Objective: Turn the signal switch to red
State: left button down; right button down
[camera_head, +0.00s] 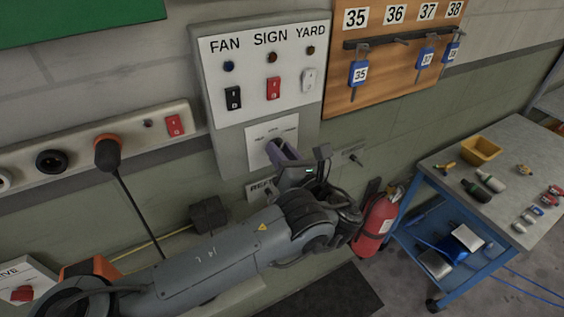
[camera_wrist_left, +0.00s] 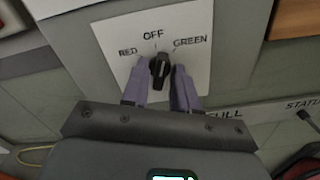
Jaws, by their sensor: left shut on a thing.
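The signal switch is a black rotary knob (camera_wrist_left: 160,66) on a white plate (camera_wrist_left: 115,38). The plate is marked RED at left, OFF at the top and GREEN at right. The knob's pale mark runs roughly up and down, nearest to OFF; its exact angle is hard to tell. My left gripper (camera_wrist_left: 159,84) has its two purple fingers on either side of the knob and is shut on it. In the head view the plate (camera_head: 260,133) sits low on the grey wall box, and my left gripper (camera_head: 278,152) covers the knob. My right gripper is not in view.
Above the plate is a panel (camera_head: 250,48) with FAN, SIGN and YARD rockers. A key board (camera_head: 385,82) hangs to the right. A red fire extinguisher (camera_head: 373,222) and a blue cart (camera_head: 415,190) stand lower right. A socket strip (camera_head: 75,152) runs left.

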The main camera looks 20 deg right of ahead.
pick_arm(q)
jog(key=n+b, duration=1.4)
dwell(0.4)
jog(key=c, duration=1.2)
grip_release()
jog(key=shift+o, duration=0.2)
jog(key=shift+s, duration=0.15)
jog(key=s+d+p, duration=0.1)
jog(key=s, duration=0.9)
jog(key=shift+s, duration=0.25)
